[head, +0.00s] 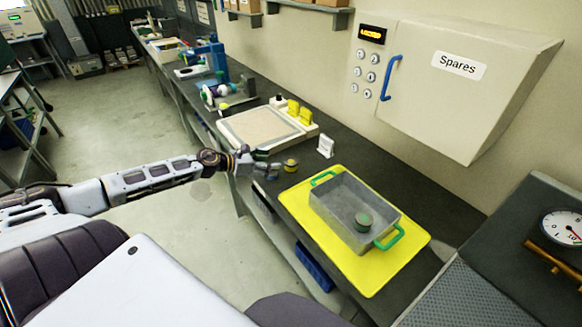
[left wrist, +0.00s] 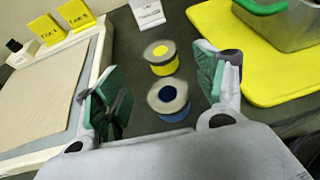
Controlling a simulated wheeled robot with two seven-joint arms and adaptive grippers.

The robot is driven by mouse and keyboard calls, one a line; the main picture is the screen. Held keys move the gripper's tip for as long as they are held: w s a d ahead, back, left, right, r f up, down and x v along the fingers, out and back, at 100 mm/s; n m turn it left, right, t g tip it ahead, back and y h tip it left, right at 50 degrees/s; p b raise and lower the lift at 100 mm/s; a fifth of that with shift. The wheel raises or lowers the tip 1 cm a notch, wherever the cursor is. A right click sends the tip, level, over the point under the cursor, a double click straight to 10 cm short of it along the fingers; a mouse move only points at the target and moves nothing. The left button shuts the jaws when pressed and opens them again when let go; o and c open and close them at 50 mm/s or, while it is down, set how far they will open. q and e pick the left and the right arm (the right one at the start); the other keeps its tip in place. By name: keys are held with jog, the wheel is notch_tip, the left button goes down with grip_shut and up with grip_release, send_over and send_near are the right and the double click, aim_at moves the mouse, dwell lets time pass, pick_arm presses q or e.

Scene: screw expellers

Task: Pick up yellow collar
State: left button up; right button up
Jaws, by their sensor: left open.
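The yellow collar (head: 291,165), a short grey ring with a yellow centre and yellow lower band, stands upright on the dark bench. It also shows in the left wrist view (left wrist: 161,58). A similar collar with blue (left wrist: 168,99) stands nearer my wrist, apart from the yellow one. My left gripper (head: 266,168) is open, its green-padded fingers spread wide. In the left wrist view, the blue collar lies between the fingers (left wrist: 152,80), and the yellow collar is a little beyond it. My right gripper is out of view.
A grey metal tray (head: 335,211) with green handles holds a green-topped collar (head: 364,222); it stands on a yellow mat (head: 372,283). A beige board (head: 258,128) with yellow cards is behind the gripper. A small white sign (head: 326,146) stands behind the yellow collar.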

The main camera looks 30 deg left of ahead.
aim_at(290, 162)
pick_arm(q)
jog(key=shift+x, duration=1.5)
jog(key=shift+w+d, duration=0.15)
jog(key=shift+w, duration=0.05)
jog(key=shift+x, duration=2.45)
jog(key=shift+c, duration=0.3)
jog(key=c, duration=1.2)
